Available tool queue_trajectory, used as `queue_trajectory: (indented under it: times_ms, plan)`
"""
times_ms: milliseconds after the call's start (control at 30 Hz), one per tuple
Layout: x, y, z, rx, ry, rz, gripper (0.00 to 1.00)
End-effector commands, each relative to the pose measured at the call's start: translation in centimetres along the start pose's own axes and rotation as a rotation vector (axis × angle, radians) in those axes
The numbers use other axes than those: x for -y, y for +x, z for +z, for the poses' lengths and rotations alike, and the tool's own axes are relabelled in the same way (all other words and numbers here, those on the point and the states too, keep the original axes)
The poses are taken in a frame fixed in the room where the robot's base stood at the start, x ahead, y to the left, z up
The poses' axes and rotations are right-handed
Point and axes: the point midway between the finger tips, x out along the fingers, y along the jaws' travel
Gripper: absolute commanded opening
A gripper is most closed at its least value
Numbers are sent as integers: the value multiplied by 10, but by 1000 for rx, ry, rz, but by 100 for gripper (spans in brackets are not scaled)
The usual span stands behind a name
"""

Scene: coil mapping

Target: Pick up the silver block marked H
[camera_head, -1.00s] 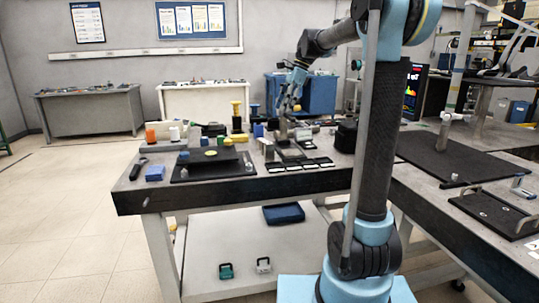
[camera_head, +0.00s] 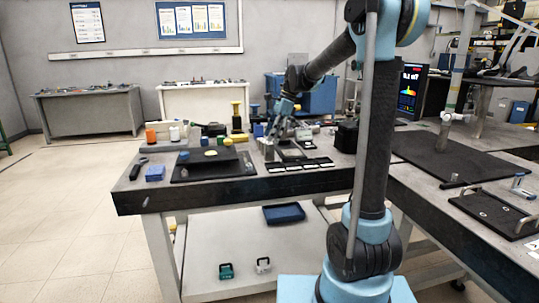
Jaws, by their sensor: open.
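A small upright silver block (camera_head: 269,152) stands on the main table, left of the dark plates. I cannot read a letter on it at this size, so I cannot tell whether it is marked H. My gripper (camera_head: 269,136) is low over the table, fingers pointing down, just above the block's top or beside it. It is open. I cannot tell whether its fingers are around the block or touching it.
A row of dark plates with pale label patches (camera_head: 301,165) lies right of the block. A black mat with a dark tray (camera_head: 207,161) is to the left. A black box (camera_head: 346,136) stands right. Bottles and yellow-topped parts (camera_head: 236,117) stand behind.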

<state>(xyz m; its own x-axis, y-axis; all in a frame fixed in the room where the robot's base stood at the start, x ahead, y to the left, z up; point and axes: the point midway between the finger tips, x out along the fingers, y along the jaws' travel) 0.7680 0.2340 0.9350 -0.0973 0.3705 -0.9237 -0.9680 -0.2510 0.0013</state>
Motion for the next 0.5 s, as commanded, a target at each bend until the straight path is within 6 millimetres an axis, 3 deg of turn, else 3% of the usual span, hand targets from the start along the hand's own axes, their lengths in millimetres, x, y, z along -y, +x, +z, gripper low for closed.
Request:
queue_trajectory:
  times_ms: [300,500]
  plan:
    - [-6,40,-4,0,-2,0,52]
    - [-6,48,-4,0,-1,0,52]
